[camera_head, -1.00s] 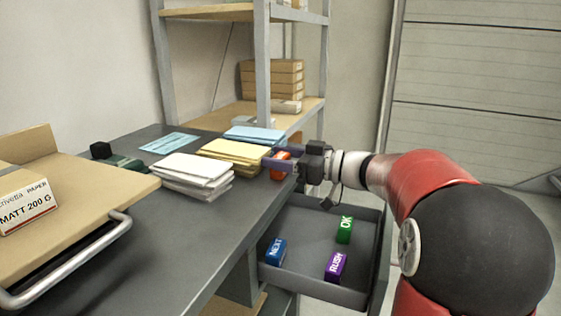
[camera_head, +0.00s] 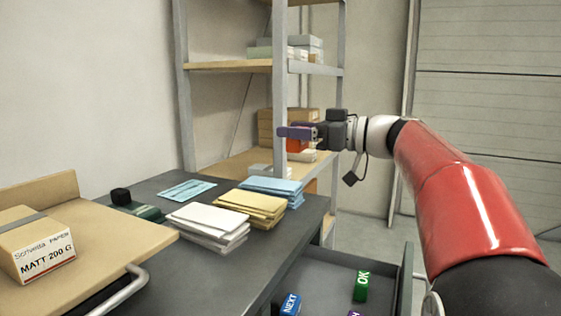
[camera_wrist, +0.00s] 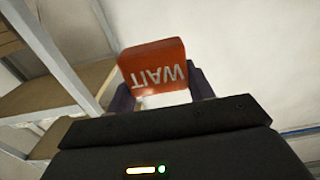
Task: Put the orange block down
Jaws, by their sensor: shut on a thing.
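The orange block (camera_wrist: 153,66) is marked WAIT, which reads upside down in the wrist view. My gripper (camera_wrist: 160,88) is shut on it, with a dark finger on each side. In the head view my gripper (camera_head: 297,134) is raised above the far right end of the table, in front of the shelf rack. The orange block (camera_head: 296,146) shows partly below the purple-grey finger there. The block is in the air, apart from the table.
The grey table (camera_head: 214,278) bears white (camera_head: 208,224), yellow (camera_head: 252,205) and blue (camera_head: 272,188) paper stacks. An open drawer (camera_head: 332,268) at the lower right holds green (camera_head: 361,286), blue (camera_head: 290,304) and purple blocks. A shelf rack (camera_head: 280,90) stands behind.

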